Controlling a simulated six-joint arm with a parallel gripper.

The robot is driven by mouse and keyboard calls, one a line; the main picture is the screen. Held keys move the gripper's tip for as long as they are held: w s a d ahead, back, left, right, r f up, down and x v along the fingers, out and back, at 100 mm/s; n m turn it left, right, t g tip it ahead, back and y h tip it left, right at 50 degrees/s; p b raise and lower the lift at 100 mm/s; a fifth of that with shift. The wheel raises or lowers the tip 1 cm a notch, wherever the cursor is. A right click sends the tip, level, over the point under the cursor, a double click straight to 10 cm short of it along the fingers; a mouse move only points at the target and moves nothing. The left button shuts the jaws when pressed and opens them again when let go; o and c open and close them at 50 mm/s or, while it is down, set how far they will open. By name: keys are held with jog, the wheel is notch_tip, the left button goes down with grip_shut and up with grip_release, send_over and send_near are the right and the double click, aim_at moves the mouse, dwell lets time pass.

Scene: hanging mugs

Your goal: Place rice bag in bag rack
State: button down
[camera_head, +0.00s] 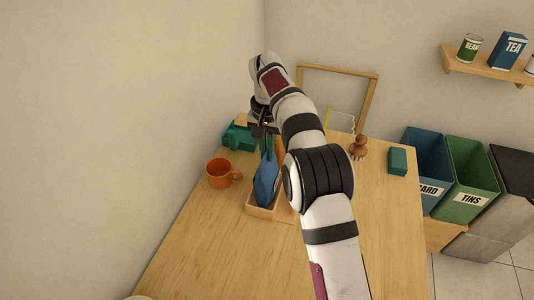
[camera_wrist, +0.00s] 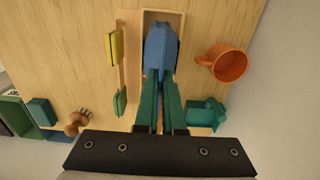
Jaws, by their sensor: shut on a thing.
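The blue rice bag (camera_head: 266,182) hangs upright below my gripper (camera_head: 269,150) in the head view. My gripper is shut on its upper end. The wooden bag rack (camera_head: 264,212) is a narrow open box on the table, directly under and around the bag's lower part. In the wrist view the blue bag (camera_wrist: 161,48) lies between the tips of my green fingers (camera_wrist: 160,80), within the outline of the rack (camera_wrist: 182,20). Whether the bag's bottom touches the rack floor cannot be told. My arm hides the rack's right side in the head view.
An orange mug (camera_head: 219,173) stands left of the rack, with a teal object (camera_head: 238,136) behind it. Yellow and green sponges (camera_wrist: 115,47) sit on the rack's other side. A brush (camera_head: 359,147) and a teal block (camera_head: 397,161) lie to the right. The front table is clear.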

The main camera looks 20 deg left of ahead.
jog(key=shift+f, duration=0.2)
jog(key=c, duration=1.4)
grip_release()
jog(key=o, duration=0.4)
